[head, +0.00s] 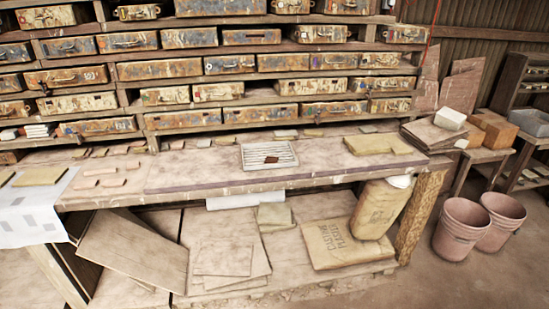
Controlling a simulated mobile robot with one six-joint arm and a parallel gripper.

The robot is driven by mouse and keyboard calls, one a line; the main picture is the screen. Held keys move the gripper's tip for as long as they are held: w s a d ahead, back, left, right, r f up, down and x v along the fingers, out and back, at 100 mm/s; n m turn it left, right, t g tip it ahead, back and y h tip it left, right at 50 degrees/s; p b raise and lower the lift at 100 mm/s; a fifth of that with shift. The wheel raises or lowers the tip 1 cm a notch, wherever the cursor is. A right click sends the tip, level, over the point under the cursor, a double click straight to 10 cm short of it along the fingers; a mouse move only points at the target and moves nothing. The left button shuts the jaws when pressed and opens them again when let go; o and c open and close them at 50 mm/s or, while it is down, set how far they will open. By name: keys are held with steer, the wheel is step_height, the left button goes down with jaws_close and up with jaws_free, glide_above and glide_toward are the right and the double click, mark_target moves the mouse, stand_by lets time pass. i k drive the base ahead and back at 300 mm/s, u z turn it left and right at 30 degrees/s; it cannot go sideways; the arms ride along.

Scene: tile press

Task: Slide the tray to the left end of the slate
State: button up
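A pale ribbed tray (256,150) sits on the bench, near the middle of a long flat slate (195,170). A small dark brown piece (271,159) lies on the tray. The slate runs along the bench, its left end near some small pinkish blocks. The slate to the left of the tray looks bare. My gripper is not in view.
Pinkish blocks (110,183) lie left of the slate and small tiles line its back edge. Tan slabs (378,143) lie at its right end. Shelves of worn metal cases (160,69) rise behind. Buckets (462,228) stand on the floor at right.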

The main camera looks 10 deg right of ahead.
mark_target(254, 156)
steer(key=u, duration=0.1)
steer(key=i, duration=0.95)
steer(key=u, duration=0.05)
steer(key=k, duration=0.5)
steer(key=z, duration=0.65)
